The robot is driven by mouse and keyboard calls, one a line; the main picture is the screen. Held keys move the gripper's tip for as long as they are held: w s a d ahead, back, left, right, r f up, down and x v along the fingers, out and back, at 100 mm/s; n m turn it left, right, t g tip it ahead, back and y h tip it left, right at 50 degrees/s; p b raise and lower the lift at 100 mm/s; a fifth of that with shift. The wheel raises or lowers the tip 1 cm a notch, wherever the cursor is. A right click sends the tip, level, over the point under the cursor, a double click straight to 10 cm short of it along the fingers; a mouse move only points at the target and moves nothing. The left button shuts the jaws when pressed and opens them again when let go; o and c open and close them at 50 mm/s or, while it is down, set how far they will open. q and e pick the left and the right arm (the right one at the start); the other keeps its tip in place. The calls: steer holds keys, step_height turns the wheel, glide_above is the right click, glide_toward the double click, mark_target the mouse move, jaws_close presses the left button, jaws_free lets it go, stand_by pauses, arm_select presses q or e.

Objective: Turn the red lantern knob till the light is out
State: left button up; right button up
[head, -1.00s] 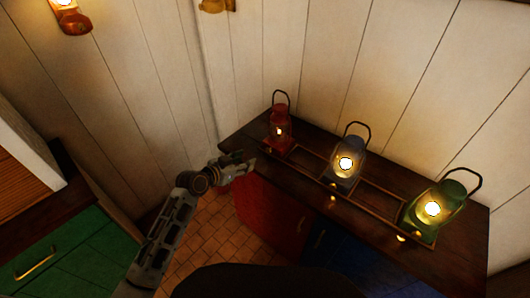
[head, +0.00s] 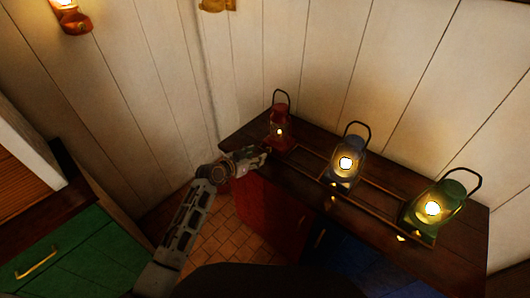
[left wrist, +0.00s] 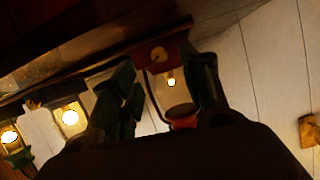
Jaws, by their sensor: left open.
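The red lantern (head: 279,138) stands at the left end of the dark counter; its light is on, a small bright spot behind the glass. My left gripper (head: 259,155) is just in front and to the left of its base. In the left wrist view the red lantern (left wrist: 176,100) appears upside down between the spread fingers of the left gripper (left wrist: 163,88). A small brass-coloured knob (left wrist: 158,54) shows on its red base, between the fingers. The gripper is open; I cannot tell whether a finger touches the knob. My right gripper is not in view.
A blue lantern (head: 345,170) and a green lantern (head: 437,206), both lit brightly, stand farther right on the counter (head: 461,241). Low rails run along it. A plank wall (head: 330,75) is close behind. Tiled floor (head: 208,240) lies open at the left.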

mark_target(268, 151)
arm_select(q)
steer(key=shift+x, duration=3.45)
steer(key=shift+c, duration=0.2)
jaws_close()
